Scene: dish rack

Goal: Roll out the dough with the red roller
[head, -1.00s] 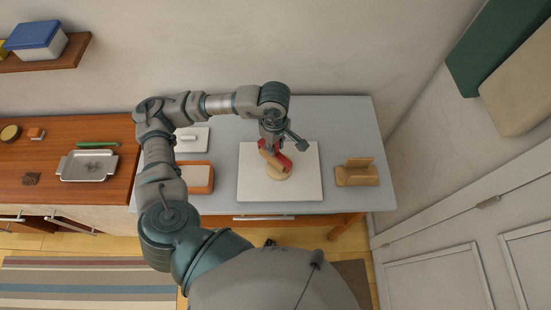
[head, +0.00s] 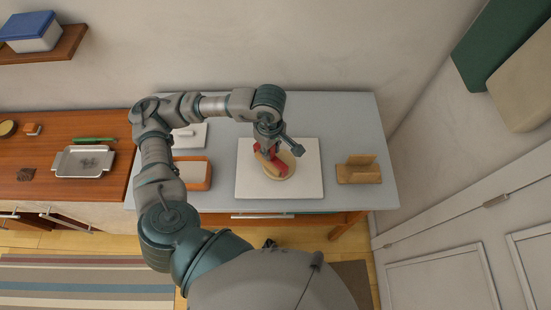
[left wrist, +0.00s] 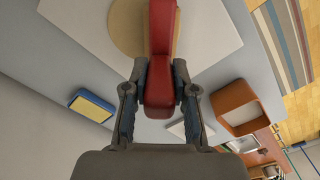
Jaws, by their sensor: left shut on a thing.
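The red roller (head: 280,167) is held by my left gripper (head: 269,150) over the dough. In the left wrist view the fingers of my left gripper (left wrist: 160,78) are on either side of the red roller (left wrist: 161,30). The dough (head: 289,160) is a tan, round, flat disc, partly hidden by the roller and gripper. The dough also shows in the left wrist view (left wrist: 125,28). It lies on a white board (head: 308,186). I cannot tell whether the roller presses on the dough. My right gripper is in neither view.
A wooden stand (head: 359,170) is right of the board. An orange-rimmed tray (head: 208,176) and a white item (head: 187,136) are to its left on the grey table (head: 340,115). A metal tray (head: 62,163) sits on the brown counter. The table's back right is clear.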

